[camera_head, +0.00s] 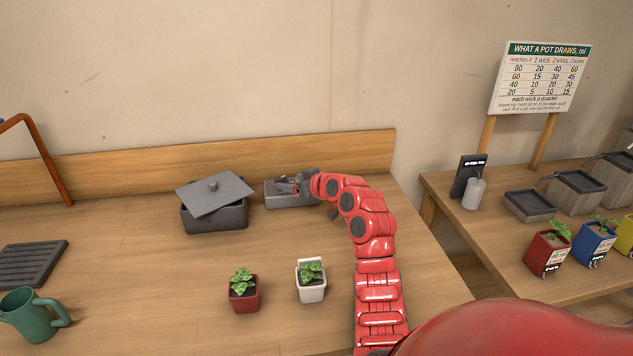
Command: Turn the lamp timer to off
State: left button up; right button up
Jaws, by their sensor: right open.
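A low grey box (279,199), which looks like the lamp timer, sits on the wooden table near the back board. My red right arm reaches over the table from the lower right. My right gripper (294,187) is at the top of this box, with its fingers open. The gripper covers the box's upper right part, so any knob or dial and its setting are hidden. I cannot tell whether the fingers touch the box or are around a knob. My left gripper is not in view.
A dark grey bin (216,219) with a tilted lid (214,194) stands just left of the box. A red pot (244,299) and a white pot (312,291) with plants stand in front. A second table (490,235) holds trays and pots.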

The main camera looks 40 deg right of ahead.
jog(key=p+v, duration=0.3)
jog(key=v, duration=1)
jog(key=shift+s+r+p, duration=0.15)
jog(key=shift+p, duration=0.2)
